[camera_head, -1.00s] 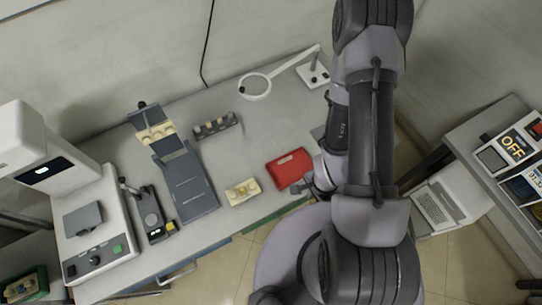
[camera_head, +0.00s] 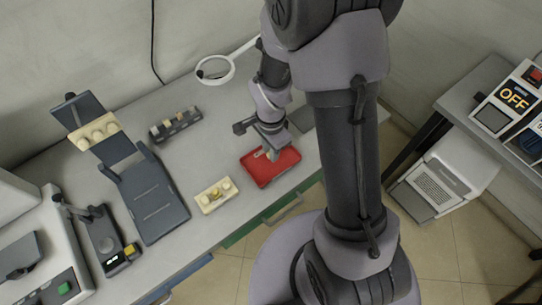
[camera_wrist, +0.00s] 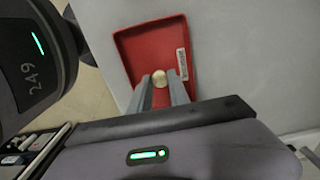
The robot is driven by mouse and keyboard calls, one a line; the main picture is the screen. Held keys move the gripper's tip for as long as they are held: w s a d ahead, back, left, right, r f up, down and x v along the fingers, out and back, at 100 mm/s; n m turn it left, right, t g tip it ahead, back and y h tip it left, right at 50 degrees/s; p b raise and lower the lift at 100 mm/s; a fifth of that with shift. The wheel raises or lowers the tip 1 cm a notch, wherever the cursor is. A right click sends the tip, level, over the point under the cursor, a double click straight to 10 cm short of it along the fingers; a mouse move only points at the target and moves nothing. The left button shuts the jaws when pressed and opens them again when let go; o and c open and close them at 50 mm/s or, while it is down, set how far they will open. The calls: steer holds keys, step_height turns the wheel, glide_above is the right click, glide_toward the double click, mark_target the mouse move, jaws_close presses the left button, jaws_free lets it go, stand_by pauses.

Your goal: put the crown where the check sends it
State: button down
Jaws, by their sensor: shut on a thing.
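My gripper (camera_wrist: 159,88) is shut on a small, rounded, pale gold crown (camera_wrist: 159,75), which shows between the fingertips in the wrist view. The gripper and crown are over the red tray (camera_wrist: 135,48), near its front edge in that view. I cannot tell whether the crown touches the tray floor. In the head view my gripper (camera_head: 270,150) reaches down over the red tray (camera_head: 262,178), and the crown is too small to make out surely. A cream block (camera_head: 207,207) with a gold-coloured piece on it lies to the left of the tray.
A dark rack (camera_head: 160,136) with several small pieces stands behind. A grey sloped stand (camera_head: 155,195) bearing a cream model (camera_head: 93,132), a small dark device (camera_head: 108,240) and a white machine (camera_head: 75,260) fill the left. A ring magnifier (camera_head: 230,72) stands at the back.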

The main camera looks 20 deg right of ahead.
steer(key=shift+f+b, duration=0.5)
steer(key=shift+f, duration=1.05)
steer(key=c, duration=1.2)
jaws_free()
steer(key=shift+c, duration=0.2)
steer(key=shift+r, duration=0.1)
step_height(320, 180, up, 24)
steer(key=s+a+n+t+p, duration=0.1)
steer(key=s+n+t+p, duration=0.15)
steer(key=n+p, duration=0.2)
steer(key=s+a+r+n+t+y, duration=0.2)
steer(key=s+r+n, duration=0.3)
steer(key=s+r, duration=0.5)
steer(key=shift+s+a+t, duration=0.15)
steer(key=shift+a+t, duration=0.3)
steer(key=shift+t, duration=0.2)
step_height(320, 180, down, 3)
steer(key=b, duration=0.2)
steer(key=shift+f+n+b, duration=0.1)
steer(key=shift+n+b, duration=0.15)
steer(key=shift+b, duration=0.1)
